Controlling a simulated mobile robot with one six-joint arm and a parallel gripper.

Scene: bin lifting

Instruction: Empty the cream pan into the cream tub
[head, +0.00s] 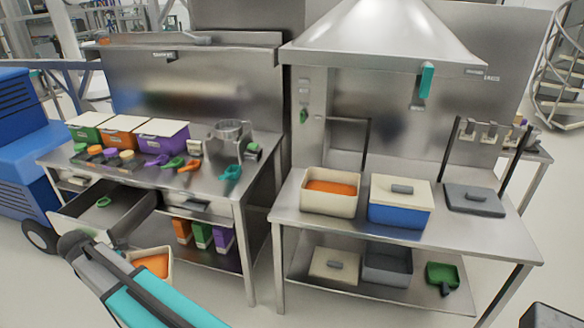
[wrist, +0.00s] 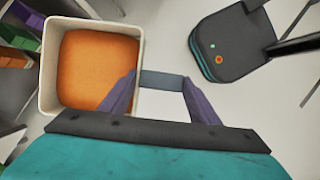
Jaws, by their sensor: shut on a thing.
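The cream pan (wrist: 138,28) is a square, cream-walled container with a flat orange fill, at the upper left of the wrist view. My gripper (wrist: 160,82) is shut on a grey-blue bar at the pan's right side, which looks like its handle. In the head view the pan (head: 167,256) shows low at the left, partly hidden behind my arm, with the orange still in it. The cream tub (head: 329,205) stands on the right-hand table, open at the top, with orange inside. The pan is well apart from the tub.
A hood (head: 385,45) hangs above. An open drawer (head: 100,215) juts from the left counter near my arm. Lower shelves hold more bins.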

